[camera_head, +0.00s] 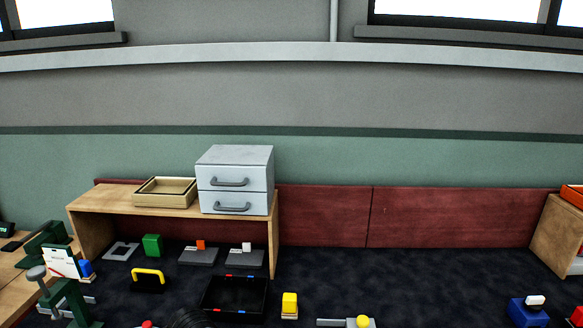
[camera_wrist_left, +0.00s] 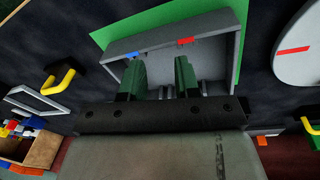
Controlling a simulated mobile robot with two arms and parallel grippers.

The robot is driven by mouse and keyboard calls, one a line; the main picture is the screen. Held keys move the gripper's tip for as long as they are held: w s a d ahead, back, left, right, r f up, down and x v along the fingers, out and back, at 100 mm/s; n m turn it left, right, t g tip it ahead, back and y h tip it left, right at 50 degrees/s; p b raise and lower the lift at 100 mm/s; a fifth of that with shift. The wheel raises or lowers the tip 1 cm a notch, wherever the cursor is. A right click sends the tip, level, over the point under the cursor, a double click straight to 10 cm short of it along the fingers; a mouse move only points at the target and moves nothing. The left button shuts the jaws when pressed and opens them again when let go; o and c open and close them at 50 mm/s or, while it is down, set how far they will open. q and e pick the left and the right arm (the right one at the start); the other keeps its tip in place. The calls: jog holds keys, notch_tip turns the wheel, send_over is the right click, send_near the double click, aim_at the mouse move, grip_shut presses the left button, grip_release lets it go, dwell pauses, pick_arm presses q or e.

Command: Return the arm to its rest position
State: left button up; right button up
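My left gripper (camera_wrist_left: 159,76) shows in the left wrist view as two green fingers spread apart, with nothing held between them. Behind the fingers is a grey open tray (camera_wrist_left: 213,52) with blue and red marks on its rim, on a green mat (camera_wrist_left: 122,34). I cannot tell how far the fingers are from the tray; they overlap it in the picture. Neither of my grippers can be made out in the head view, and the right one shows nowhere.
In the head view, a wooden shelf (camera_head: 89,207) carries a tan tray (camera_head: 165,201) and a grey drawer unit (camera_head: 235,177). A black tray (camera_head: 236,309), yellow block (camera_head: 290,302) and green clamp (camera_head: 68,299) are nearer. The dark surface at right centre is largely clear.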

pick_arm(q)
jog(key=shift+m+t+h, duration=0.4)
jog(key=shift+m+h, duration=0.1)
jog(key=shift+h, duration=0.2)
jog(key=s+d, duration=0.1)
jog(key=s, duration=0.1)
jog(key=s+d+f, duration=0.1)
jog(key=s, duration=0.1)
jog(key=s+d+f, duration=0.1)
jog(key=s, duration=0.1)
jog(key=shift+d, duration=0.15)
jog(key=s+a+n+t+y, duration=0.1)
jog(key=s+a, duration=0.4)
jog(key=s, duration=0.3)
jog(key=s+a+n+t+y, duration=0.15)
jog(key=s+a, duration=0.25)
jog(key=s, duration=0.4)
notch_tip(320, 180, down, 26)
jog(key=g, duration=0.2)
jog(key=s+a+f, duration=0.2)
jog(key=s+f, duration=1.3)
jog(key=shift+s+a+f+g+p, duration=0.25)
jog(key=shift+s+g+p, duration=0.1)
jog(key=shift+g, duration=0.1)
jog(key=shift+m, duration=0.25)
